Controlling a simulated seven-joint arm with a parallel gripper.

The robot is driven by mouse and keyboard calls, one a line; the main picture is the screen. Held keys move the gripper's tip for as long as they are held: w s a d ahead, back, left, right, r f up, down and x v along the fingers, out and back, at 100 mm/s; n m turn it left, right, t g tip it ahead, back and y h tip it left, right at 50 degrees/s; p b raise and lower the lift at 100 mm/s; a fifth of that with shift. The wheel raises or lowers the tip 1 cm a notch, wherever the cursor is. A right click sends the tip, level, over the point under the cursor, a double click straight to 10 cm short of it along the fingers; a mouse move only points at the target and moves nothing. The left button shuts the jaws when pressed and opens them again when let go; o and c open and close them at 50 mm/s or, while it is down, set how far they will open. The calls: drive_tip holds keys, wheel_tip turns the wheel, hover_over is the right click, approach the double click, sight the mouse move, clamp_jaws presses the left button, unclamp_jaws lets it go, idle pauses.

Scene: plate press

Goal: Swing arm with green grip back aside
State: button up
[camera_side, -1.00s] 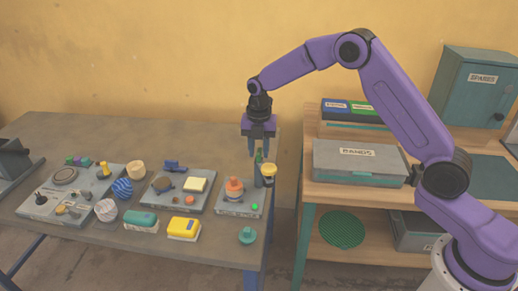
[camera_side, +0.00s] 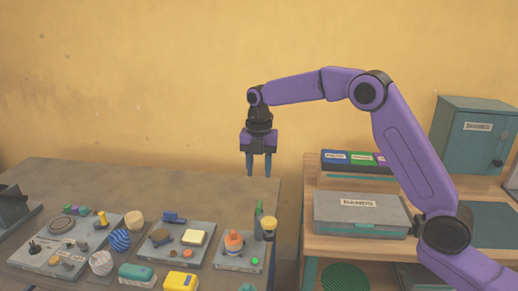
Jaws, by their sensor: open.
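The green grip (camera_side: 259,208) stands upright at the right end of the press plate, at the table's right edge. It is beside a dark post with a yellow-topped part (camera_side: 268,223). The swing arm itself is too small to make out clearly. The grey press plate (camera_side: 227,264) carries an orange rounded stack (camera_side: 234,241) just left of the grip. My gripper (camera_side: 258,172) points down with its fingers apart and empty. It hangs above the green grip, with a clear gap between fingertips and grip.
Left on the table (camera_side: 190,185) are a plate with a cream block (camera_side: 193,238), a larger plate with knobs (camera_side: 45,262), a striped ball (camera_side: 119,240), and teal (camera_side: 136,273) and yellow (camera_side: 181,281) blocks. A shelf with a BANDS box (camera_side: 361,213) stands right. The table's back is clear.

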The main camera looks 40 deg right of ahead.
wheel_tip(320, 180, up, 6)
drive_tip(key=shift+f, duration=0.1)
idle(0.4)
drive_tip(key=s+a+m, duration=0.2)
drive_tip(key=s+m, duration=0.2)
drive_tip(key=s, duration=0.6)
drive_tip(key=s+a+m, duration=0.3)
drive_tip(key=s, duration=0.7)
drive_tip(key=s+d+f+m, duration=0.3)
drive_tip(key=s+d, duration=0.1)
drive_tip(key=s, duration=0.6)
drive_tip(key=s+d+f+m, duration=0.4)
drive_tip(key=s+d, duration=0.1)
drive_tip(key=s, duration=0.6)
drive_tip(key=shift+m, duration=0.3)
drive_tip(key=shift+s, duration=0.1)
